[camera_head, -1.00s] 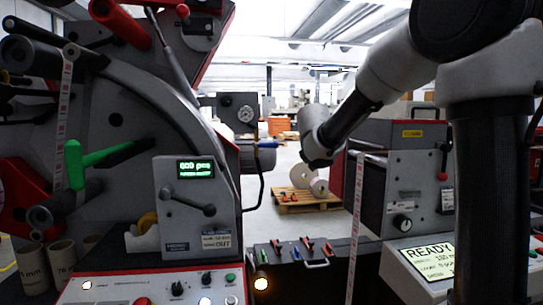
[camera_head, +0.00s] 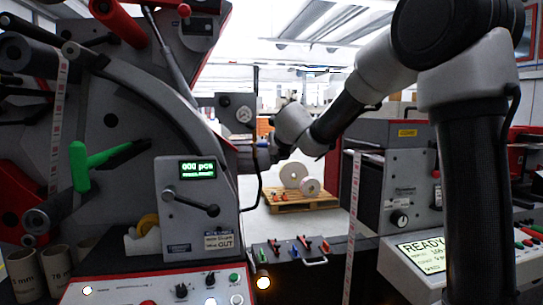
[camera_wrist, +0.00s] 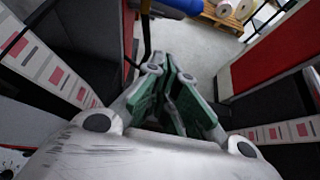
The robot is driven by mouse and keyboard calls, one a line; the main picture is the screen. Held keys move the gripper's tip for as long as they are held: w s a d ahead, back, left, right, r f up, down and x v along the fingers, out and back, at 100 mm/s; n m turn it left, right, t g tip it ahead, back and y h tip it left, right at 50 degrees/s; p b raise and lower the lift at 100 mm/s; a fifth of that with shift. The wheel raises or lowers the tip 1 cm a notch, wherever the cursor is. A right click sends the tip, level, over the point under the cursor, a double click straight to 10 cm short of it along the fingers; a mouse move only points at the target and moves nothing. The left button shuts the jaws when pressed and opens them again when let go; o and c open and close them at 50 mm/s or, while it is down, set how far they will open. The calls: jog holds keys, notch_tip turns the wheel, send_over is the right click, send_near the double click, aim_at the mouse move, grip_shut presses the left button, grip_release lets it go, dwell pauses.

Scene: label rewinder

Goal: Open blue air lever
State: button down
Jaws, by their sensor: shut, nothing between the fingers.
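The blue lever (camera_wrist: 182,5) shows at the top edge of the wrist view, beyond my fingertips and cut off by the frame. In the head view its place beside the round gauge (camera_head: 244,114), on the right side of the left machine, is largely covered by my gripper (camera_head: 272,152). In the wrist view my gripper (camera_wrist: 163,68) is shut and empty, its green-padded fingers close together. A gap shows between the fingertips and the lever in that view; whether any other part touches it I cannot tell.
A dark hose (camera_head: 259,185) hangs below the gauge. A paper label web (camera_head: 352,215) runs up at the right machine (camera_head: 402,185). A green-handled lever (camera_head: 80,165) is on the left machine. A pallet with rolls (camera_head: 300,195) stands behind, with open floor around it.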

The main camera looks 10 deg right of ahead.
aim_at(265, 145)
jog(key=w, duration=0.9)
jog(key=shift+f, duration=0.45)
